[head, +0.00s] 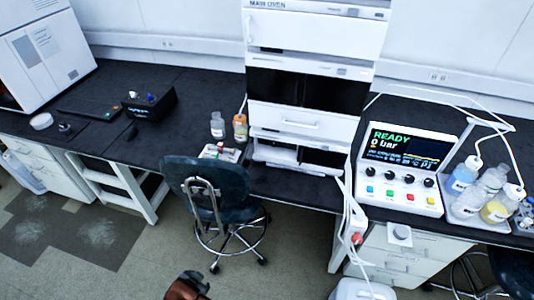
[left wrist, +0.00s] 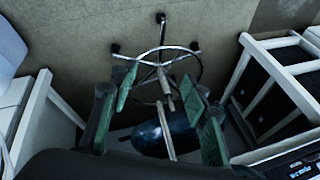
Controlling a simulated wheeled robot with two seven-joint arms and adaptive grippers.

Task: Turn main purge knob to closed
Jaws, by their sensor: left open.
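The control unit (head: 405,170) stands on the bench at the right. Its screen reads READY and 0 bar. Several black knobs (head: 390,176) sit in a row below the screen, above coloured buttons. Their labels are too small to read, so I cannot tell which is the main purge knob or how it is set. My right gripper is not in view.
A white stack (head: 301,119) labelled MAIN OVEN stands left of the control unit. Bottles in a tray (head: 470,215) stand to its right. A dark chair (head: 208,188) stands before the bench. White tubing hangs down beside the stack. Open floor lies at the left.

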